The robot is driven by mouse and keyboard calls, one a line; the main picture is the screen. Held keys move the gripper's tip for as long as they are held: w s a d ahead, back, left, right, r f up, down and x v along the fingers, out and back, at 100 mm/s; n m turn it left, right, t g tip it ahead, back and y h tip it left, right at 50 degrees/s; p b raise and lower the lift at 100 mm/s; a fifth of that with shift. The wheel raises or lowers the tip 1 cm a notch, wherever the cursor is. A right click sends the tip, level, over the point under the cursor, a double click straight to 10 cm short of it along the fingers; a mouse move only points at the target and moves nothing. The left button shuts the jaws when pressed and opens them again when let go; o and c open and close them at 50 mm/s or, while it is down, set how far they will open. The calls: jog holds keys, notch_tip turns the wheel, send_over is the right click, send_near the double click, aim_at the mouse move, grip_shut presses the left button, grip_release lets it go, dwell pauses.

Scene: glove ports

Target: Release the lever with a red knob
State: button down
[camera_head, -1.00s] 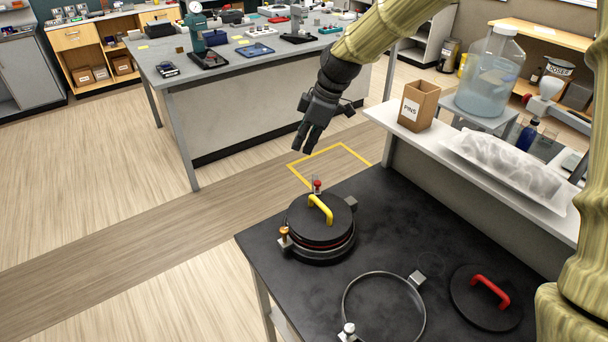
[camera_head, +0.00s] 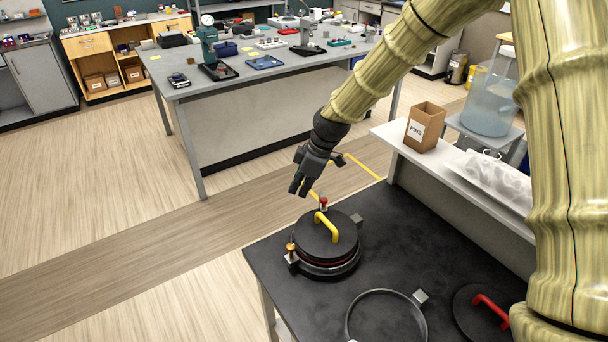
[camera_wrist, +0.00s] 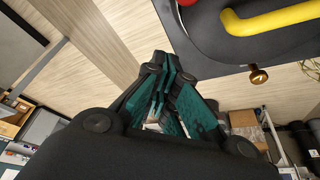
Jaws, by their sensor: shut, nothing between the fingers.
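The lever with a red knob (camera_head: 324,201) stands at the far edge of a round black port with a yellow handle (camera_head: 327,226) on its lid. A second lever with an orange-brown knob (camera_head: 291,247) is at the port's left side. My gripper (camera_head: 298,190) is shut and empty, in the air up and left of the red knob, apart from it. In the wrist view the closed fingers (camera_wrist: 165,95) point up the picture. The red knob (camera_wrist: 187,2) is cut off at the top edge there, and the brass-coloured knob (camera_wrist: 258,76) shows at right.
The port sits on a black bench top (camera_head: 400,245). An open ring (camera_head: 349,318) and a lid with a red handle (camera_head: 492,310) lie nearer. A white shelf (camera_head: 405,146) with a PINS box (camera_head: 424,128) runs along the right. Floor is clear at left.

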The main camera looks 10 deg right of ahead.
jog(key=shift+s+d+f+p, duration=0.2)
jog(key=shift+d+p, duration=0.2)
jog(key=shift+d, duration=0.2)
jog(key=shift+s+d+f+p, duration=0.2)
jog(key=shift+d+p, duration=0.15)
jog(key=shift+d, duration=0.2)
jog(key=shift+s+d+f+p, duration=0.2)
jog(key=shift+d+p, duration=0.2)
jog(key=shift+d, duration=0.2)
jog(key=shift+d, duration=0.1)
jog(key=shift+n, duration=0.3)
